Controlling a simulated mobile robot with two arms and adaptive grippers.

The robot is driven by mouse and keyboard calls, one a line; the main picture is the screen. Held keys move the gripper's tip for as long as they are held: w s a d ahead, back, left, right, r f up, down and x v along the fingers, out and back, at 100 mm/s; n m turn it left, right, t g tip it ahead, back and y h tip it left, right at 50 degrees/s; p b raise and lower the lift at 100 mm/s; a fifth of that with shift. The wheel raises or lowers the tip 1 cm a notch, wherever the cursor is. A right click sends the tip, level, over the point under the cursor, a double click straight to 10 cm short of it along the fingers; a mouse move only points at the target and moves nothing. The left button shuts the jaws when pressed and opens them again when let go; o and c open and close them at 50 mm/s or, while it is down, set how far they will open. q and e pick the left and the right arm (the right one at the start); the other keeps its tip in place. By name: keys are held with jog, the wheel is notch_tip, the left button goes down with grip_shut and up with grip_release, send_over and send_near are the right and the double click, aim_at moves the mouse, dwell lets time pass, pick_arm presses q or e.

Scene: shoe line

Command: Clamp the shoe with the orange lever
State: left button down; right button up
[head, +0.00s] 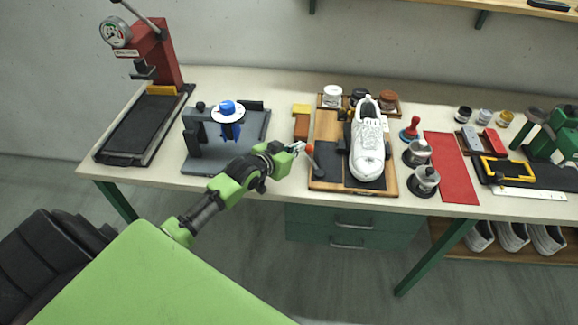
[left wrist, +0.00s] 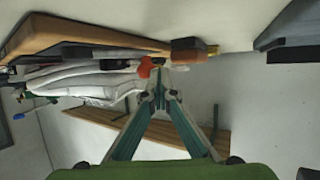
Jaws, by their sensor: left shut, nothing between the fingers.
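A white shoe (head: 368,150) stands on the wooden clamp board (head: 325,130), on its dark pad. The orange lever (head: 309,149) sticks up at the board's left side, with a dark shaft below its orange tip. My left gripper (head: 299,147) is shut and empty, its tips just left of the orange tip. In the left wrist view, the closed fingertips (left wrist: 158,70) are close beside the orange tip (left wrist: 147,66), and the white shoe (left wrist: 85,82) lies behind; whether they touch is unclear. My right gripper is not in view.
A brown block (head: 302,125) lies behind my gripper. Metal pots (head: 425,180) and a red mat (head: 452,167) are right of the board. A red press (head: 160,55) stands far left.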

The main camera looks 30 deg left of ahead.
pick_arm(q)
jog(key=shift+w+d, duration=0.35)
jog(key=shift+w, duration=0.3)
jog(key=shift+w+d, duration=0.3)
jog(key=shift+w, duration=0.3)
jog(key=shift+p, duration=0.3)
